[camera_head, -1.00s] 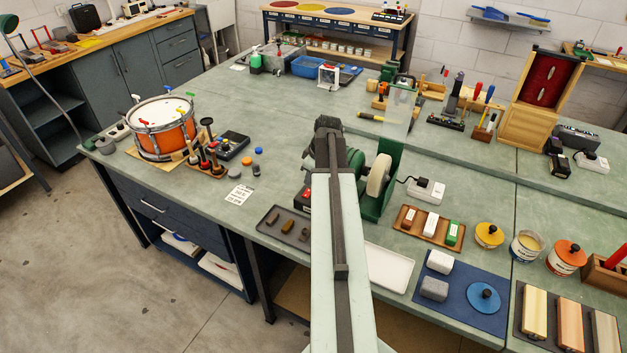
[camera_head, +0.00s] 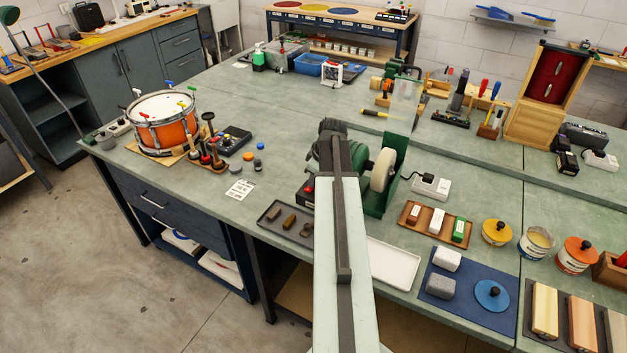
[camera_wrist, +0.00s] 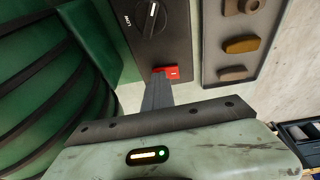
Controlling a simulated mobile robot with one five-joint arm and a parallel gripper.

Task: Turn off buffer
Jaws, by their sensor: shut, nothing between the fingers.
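The buffer is a green bench machine with a pale wheel (camera_head: 383,170) and a green guard (camera_head: 398,160). My arm hides much of its body in the head view. In the wrist view its ribbed green housing (camera_wrist: 50,75) fills the left. Its dark control panel (camera_wrist: 150,35) carries a dial (camera_wrist: 152,16) and a red switch (camera_wrist: 170,72). The red switch also shows in the head view (camera_head: 309,189), left of my arm.
A dark tray (camera_head: 288,224) with several brown pieces lies close to the panel. A white tray (camera_head: 388,262) lies to the right of my arm. A power strip (camera_head: 430,186) and a wooden tray of bars (camera_head: 436,223) lie right of the wheel.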

